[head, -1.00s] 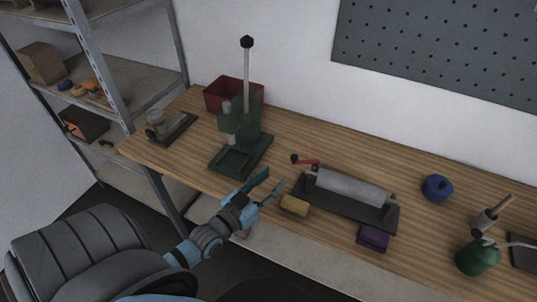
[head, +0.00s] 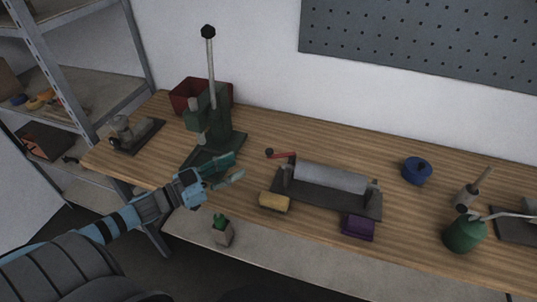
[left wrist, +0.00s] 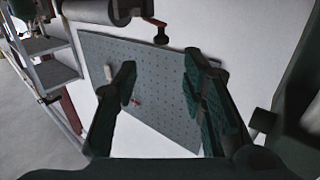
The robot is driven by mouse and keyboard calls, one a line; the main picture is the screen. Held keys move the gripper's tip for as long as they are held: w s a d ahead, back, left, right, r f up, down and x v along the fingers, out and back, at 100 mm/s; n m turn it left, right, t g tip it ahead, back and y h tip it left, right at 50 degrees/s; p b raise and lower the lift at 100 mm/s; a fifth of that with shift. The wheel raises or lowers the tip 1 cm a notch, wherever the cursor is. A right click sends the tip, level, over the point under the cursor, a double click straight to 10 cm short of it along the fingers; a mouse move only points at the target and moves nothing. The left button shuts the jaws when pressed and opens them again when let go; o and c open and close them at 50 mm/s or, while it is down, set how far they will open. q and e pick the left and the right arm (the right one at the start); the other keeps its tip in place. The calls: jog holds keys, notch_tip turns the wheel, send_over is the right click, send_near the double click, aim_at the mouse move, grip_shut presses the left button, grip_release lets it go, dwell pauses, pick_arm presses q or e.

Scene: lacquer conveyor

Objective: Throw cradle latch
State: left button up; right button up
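The cradle (head: 318,202) is a dark base on the bench that bears a grey roller (head: 330,178). A red latch lever (head: 284,155) with a black knob stands at its left end; the lever (left wrist: 155,22) also shows at the top of the left wrist view, beside the roller (left wrist: 92,9). My right gripper is out of view.
A green lever press (head: 215,135) stands close behind my left gripper. A yellow block (head: 274,201) and a purple block (head: 358,227) lie in front of the cradle. A red bin (head: 188,95) is behind the press. A green can (head: 464,234) stands at the right.

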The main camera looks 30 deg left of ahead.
aim_at(269, 150)
pick_arm(q)
jog(key=x, duration=1.1)
jog(key=shift+w, duration=0.15)
jog(key=shift+w+d+p, duration=0.3)
jog(key=shift+w, duration=0.15)
jog(key=shift+a+f, duration=0.1)
grip_shut()
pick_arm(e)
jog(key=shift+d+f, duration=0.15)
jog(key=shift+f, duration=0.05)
